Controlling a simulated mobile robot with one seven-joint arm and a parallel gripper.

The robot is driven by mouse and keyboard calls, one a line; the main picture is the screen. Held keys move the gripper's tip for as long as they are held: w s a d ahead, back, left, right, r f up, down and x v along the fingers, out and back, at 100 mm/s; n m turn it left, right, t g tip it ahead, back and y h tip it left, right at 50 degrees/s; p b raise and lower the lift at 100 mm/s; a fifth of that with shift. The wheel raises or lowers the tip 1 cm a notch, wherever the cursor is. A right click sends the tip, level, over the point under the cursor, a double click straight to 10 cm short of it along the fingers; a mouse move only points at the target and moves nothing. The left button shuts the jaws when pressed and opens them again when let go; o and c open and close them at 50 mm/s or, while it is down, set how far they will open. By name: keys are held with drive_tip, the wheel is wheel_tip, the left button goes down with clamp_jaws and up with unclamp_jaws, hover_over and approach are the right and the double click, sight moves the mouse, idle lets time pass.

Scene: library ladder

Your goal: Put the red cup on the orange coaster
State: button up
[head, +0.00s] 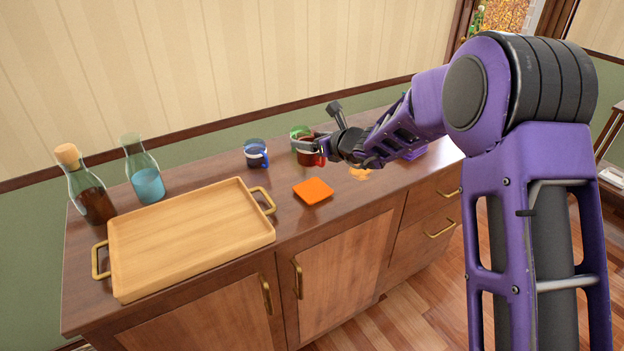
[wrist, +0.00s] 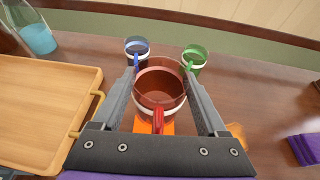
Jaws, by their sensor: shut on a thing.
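The red cup (head: 309,154) is between the fingers of my gripper (head: 318,146), which is shut on it. In the wrist view the red cup (wrist: 158,94) sits upright and looks empty, its handle toward my wrist, with a finger on each side. The orange coaster (head: 313,191) lies flat on the cabinet top, nearer the front edge than the cup in the head view. In the wrist view the coaster (wrist: 150,126) shows partly below the cup, which hides the rest. Whether the cup touches the cabinet top is unclear.
A blue cup (head: 256,154) and a green cup (head: 299,134) stand close behind. A wooden tray (head: 190,235) with brass handles, a corked bottle (head: 87,187) and a carafe (head: 146,174) are at left. A purple item (wrist: 304,148) lies at right.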

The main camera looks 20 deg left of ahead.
sight(312, 166)
wheel_tip(312, 166, down, 8)
drive_tip(key=shift+b, duration=0.5)
drive_tip(key=shift+f, duration=0.15)
drive_tip(key=o, duration=1.4)
drive_tip(key=shift+o, duration=0.2)
drive_tip(key=shift+s+d+r, duration=0.15)
drive_tip(key=shift+d+r, duration=0.1)
drive_tip(key=v, duration=1.1)
drive_tip(key=shift+d, duration=0.25)
